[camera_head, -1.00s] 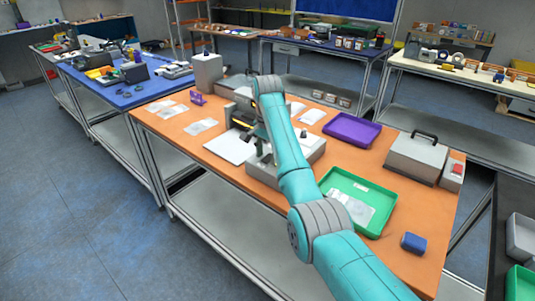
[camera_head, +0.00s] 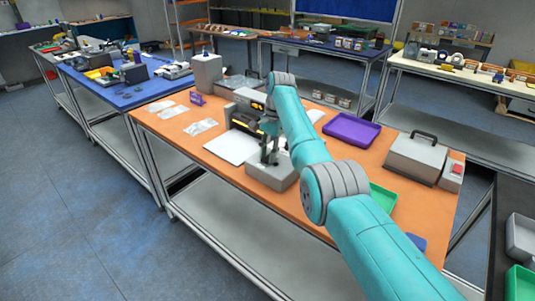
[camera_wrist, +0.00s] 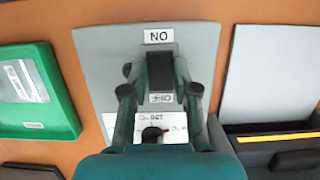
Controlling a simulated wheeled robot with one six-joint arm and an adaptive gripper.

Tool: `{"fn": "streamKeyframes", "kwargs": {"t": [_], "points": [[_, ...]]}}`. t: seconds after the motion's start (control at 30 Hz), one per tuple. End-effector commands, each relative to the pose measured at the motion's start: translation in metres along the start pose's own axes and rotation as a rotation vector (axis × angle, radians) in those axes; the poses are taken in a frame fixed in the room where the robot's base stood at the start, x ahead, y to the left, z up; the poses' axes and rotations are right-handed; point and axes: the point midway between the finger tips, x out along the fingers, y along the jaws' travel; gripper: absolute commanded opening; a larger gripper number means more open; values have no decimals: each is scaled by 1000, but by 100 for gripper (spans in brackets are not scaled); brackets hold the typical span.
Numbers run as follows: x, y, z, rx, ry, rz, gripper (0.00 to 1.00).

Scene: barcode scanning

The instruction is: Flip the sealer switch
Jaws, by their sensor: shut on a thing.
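The sealer switch is a dark lever (camera_wrist: 160,70) on a grey box (camera_wrist: 92,50) in the wrist view. A label reading ON, upside down, lies above it, and an OFF label lies below it in the picture. My gripper (camera_wrist: 160,91) has a finger on either side of the lever and is shut on it. In the head view my gripper (camera_head: 268,150) is low over the grey box (camera_head: 262,178). The lever is too small to make out there. A small dial (camera_wrist: 152,135) on a white plate shows between the fingers.
The sealer (camera_head: 243,112) stands behind the grey box, with a white sheet (camera_head: 234,147) beside it. A purple tray (camera_head: 351,129) and a grey case (camera_head: 416,158) are on the right of the orange table. A green tray (camera_head: 382,198) is partly behind my arm.

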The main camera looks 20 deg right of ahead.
Motion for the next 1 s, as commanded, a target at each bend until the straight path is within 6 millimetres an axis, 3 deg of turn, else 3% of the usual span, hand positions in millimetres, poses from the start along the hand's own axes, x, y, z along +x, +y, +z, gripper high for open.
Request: {"fn": "streamKeyframes", "kwargs": {"t": [0.53, 0.57, 0.63, 1.0], "points": [[0, 0, 0, 0, -40, -2, 0], [0, 0, 0, 0, -40, -2, 34], [0, 0, 0, 0, -40, -2, 51], [0, 0, 0, 1, -39, -2, 54]]}}
